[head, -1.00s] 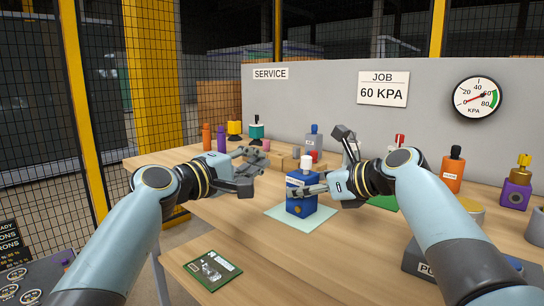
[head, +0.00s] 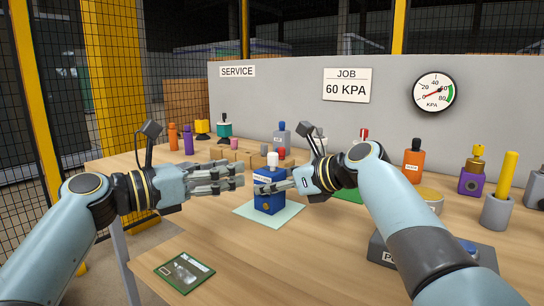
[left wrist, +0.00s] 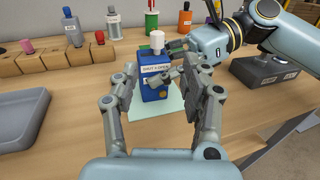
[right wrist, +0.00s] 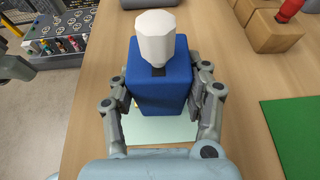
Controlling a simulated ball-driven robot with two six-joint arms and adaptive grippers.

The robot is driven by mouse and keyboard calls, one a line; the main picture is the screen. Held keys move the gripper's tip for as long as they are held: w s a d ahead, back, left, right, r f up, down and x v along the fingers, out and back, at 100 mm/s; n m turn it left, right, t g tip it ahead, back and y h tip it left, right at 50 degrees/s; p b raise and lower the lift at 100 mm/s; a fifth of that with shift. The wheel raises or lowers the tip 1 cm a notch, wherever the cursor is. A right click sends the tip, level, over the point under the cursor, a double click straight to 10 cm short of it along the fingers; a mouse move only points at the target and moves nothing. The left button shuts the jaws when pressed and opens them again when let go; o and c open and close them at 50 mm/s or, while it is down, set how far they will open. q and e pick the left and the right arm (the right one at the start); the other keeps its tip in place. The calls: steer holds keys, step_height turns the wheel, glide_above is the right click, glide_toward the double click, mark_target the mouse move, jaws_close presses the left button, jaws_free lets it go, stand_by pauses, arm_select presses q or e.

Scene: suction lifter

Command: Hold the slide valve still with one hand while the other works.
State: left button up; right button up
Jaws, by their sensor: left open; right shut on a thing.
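The slide valve is a blue block (head: 268,204) with a white label on its front and a white knob (head: 272,159) on top. It stands upright on a pale green mat (head: 290,212). My right gripper (head: 267,187) is shut on the blue body from the right; in the right wrist view its fingers lie along both sides of the block (right wrist: 160,85), below the white knob (right wrist: 156,36). My left gripper (head: 242,174) is open and empty, just left of the valve, pointing toward it. In the left wrist view the valve (left wrist: 155,88) shows beyond its spread fingers.
Several bottles and tools, including an orange bottle (head: 412,165), stand along the back. Wooden blocks (head: 248,156) sit behind the valve. A gauge (head: 434,92) and a 60 KPA job sign (head: 346,86) hang on the grey panel. A green-edged card (head: 184,271) lies at the front.

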mark_target(272, 153)
arm_select(q)
steer(key=x, duration=1.1)
steer(key=shift+w+d+r, duration=0.1)
steer(key=shift+w+r, duration=0.15)
steer(key=shift+w, duration=0.2)
jaws_close()
steer(key=shift+s, duration=0.1)
